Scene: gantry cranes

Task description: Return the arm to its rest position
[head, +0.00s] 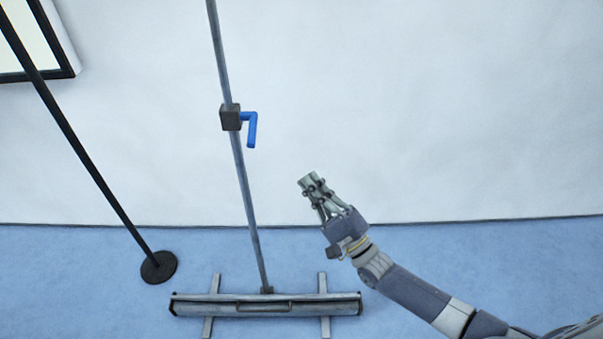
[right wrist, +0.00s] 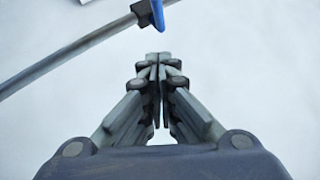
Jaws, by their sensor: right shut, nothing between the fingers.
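My right gripper (head: 309,181) is raised in front of the white wall, at the end of my right arm that comes in from the lower right. Its fingers are shut with nothing between them; the right wrist view also shows the fingertips (right wrist: 158,58) together. A blue crank-shaped handle (head: 251,128) sits on a dark block (head: 230,117) on a thin grey pole (head: 246,190), up and left of the gripper and apart from it. The handle's blue end shows at the top of the right wrist view (right wrist: 165,3). My left gripper is not in view.
The pole rises from a long grey base (head: 240,308) with crosswise feet on the blue floor. A black post (head: 85,155) with a round foot (head: 158,267) stands at left. A dark-framed panel (head: 28,40) is at upper left. The wall right of the gripper is bare.

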